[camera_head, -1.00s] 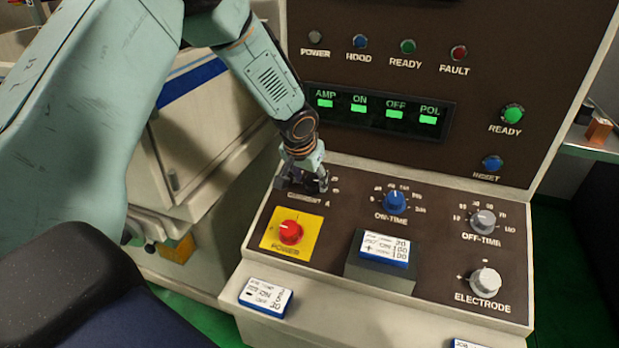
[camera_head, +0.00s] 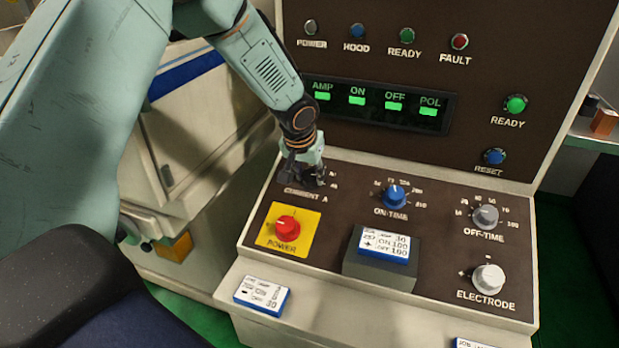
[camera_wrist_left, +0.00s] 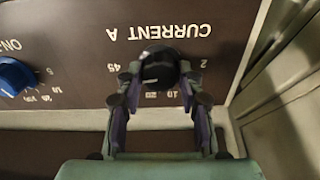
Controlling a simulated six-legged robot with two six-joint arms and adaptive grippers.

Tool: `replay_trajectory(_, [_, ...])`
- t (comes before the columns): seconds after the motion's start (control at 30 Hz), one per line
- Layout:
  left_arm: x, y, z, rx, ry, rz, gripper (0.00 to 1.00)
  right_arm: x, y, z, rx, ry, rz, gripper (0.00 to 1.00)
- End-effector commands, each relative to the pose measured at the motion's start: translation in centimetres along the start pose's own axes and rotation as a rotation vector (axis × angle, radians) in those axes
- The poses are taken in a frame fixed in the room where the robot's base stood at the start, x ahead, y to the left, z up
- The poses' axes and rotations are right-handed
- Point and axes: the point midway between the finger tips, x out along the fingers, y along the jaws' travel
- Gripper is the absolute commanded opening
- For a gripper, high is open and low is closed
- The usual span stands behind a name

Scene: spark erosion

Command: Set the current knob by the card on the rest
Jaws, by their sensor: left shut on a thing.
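The current knob (camera_wrist_left: 158,66) is black with a pale pointer line. In the left wrist view it sits between the fingers of my left gripper (camera_wrist_left: 160,82), above the printed 10 and 20 as pictured. My left gripper (camera_head: 305,178) is shut on it; in the head view the gripper hides the knob, above the CURRENT A label. The card (camera_head: 385,243) lies tilted on the dark rest (camera_head: 380,270) at the front of the panel. Its lines end in what look like 30, 100 and 100; the small print is hard to read. My right gripper is not in view.
Beside the current knob are the red power knob (camera_head: 287,226) and blue on-time knob (camera_head: 394,196). The off-time knob (camera_head: 485,216) and electrode knob (camera_head: 488,279) are further right. Another card (camera_head: 262,294) lies on the front ledge, and part of a third (camera_head: 474,343) shows.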

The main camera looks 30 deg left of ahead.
Motion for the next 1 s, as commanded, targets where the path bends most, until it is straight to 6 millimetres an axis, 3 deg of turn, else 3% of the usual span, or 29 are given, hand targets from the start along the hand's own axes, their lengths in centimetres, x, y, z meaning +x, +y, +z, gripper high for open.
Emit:
replay_trajectory(0.1, [0.5, 0.0, 0.2, -0.086, 0.001, -0.005, 0.06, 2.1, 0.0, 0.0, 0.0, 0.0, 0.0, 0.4])
replay_trajectory(0.4, [0.4, 0.1, 0.2, -0.307, -0.001, -0.015, 0.06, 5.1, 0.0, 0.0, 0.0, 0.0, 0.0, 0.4])
replay_trajectory(1.0, [0.2, 0.2, 0.2, -0.495, -0.006, -0.026, 0.05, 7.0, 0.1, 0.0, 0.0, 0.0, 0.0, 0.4])
